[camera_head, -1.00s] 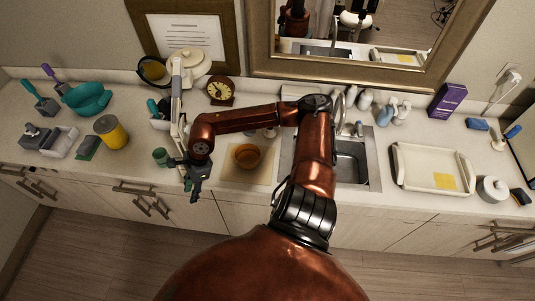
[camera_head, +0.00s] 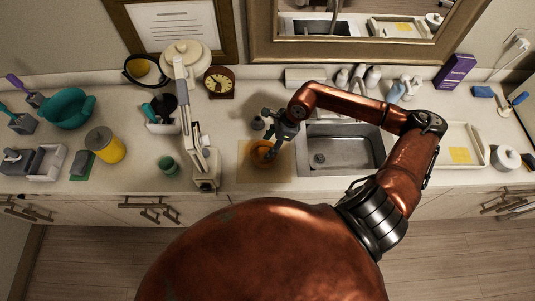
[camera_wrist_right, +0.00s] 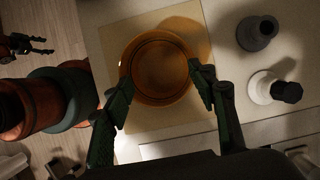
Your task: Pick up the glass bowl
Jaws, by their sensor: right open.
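The amber glass bowl (camera_head: 260,154) sits on a tan square mat (camera_head: 249,175) left of the sink in the head view. In the right wrist view the bowl (camera_wrist_right: 160,68) lies between the fingers, its round opening facing the camera. My right gripper (camera_head: 272,147) is over the bowl and partly covers it in the head view. Its green fingers (camera_wrist_right: 162,88) are spread, one at each side of the bowl's near part; I cannot tell whether they touch it. My left gripper (camera_wrist_right: 40,45) shows over the floor in the right wrist view, fingers apart and empty.
A white lamp-like stand (camera_head: 205,172) is left of the mat. The sink (camera_head: 345,150) is to its right. A grey bottle (camera_wrist_right: 257,33) and a white, dark-capped bottle (camera_wrist_right: 268,88) stand beside the mat. A clock (camera_head: 219,82) is behind.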

